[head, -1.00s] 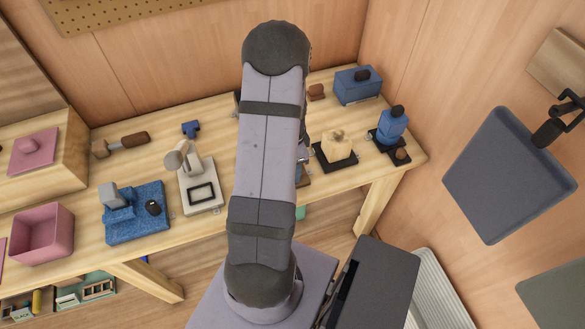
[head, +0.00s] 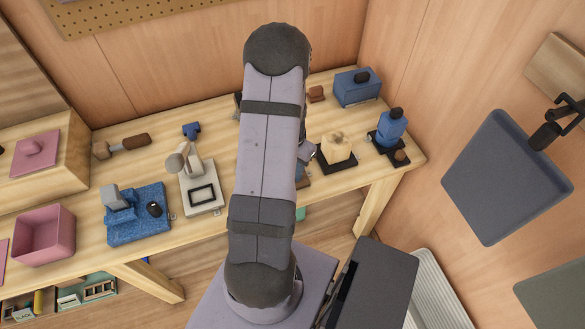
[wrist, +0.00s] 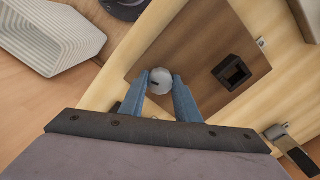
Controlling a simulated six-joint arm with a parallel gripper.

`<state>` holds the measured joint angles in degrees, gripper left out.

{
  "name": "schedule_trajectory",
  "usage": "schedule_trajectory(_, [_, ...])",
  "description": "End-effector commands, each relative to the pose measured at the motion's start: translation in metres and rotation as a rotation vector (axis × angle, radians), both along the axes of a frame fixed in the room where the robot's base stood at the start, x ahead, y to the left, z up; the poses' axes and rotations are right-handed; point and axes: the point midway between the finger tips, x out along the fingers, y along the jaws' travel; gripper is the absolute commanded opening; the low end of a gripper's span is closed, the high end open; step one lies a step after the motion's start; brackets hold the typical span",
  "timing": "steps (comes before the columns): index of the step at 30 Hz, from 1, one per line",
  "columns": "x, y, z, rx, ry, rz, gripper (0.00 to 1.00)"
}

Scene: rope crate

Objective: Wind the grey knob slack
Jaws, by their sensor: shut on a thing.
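The grey knob (wrist: 160,80) shows in the wrist view as a round, pale grey cap with a small dark mark on its left side. It sits on a brown board (wrist: 200,50). My gripper (wrist: 160,83) has its two blue fingers on either side of the knob and is shut on it. In the head view my arm hides the knob and the gripper; only an edge of the brown board (head: 303,182) shows beside the arm.
A black square socket (wrist: 232,73) stands on the board right of the knob. In the head view, a wooden block on a black base (head: 337,147) and a blue device (head: 391,127) stand right of my arm. The bench's front edge is close.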

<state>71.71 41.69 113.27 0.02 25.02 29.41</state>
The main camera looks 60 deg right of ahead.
Motion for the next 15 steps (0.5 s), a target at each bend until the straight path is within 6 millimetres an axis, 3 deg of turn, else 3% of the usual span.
schedule_trajectory(15, [-0.0003, 0.0009, -0.0013, 0.002, 0.001, 0.084, 0.00])
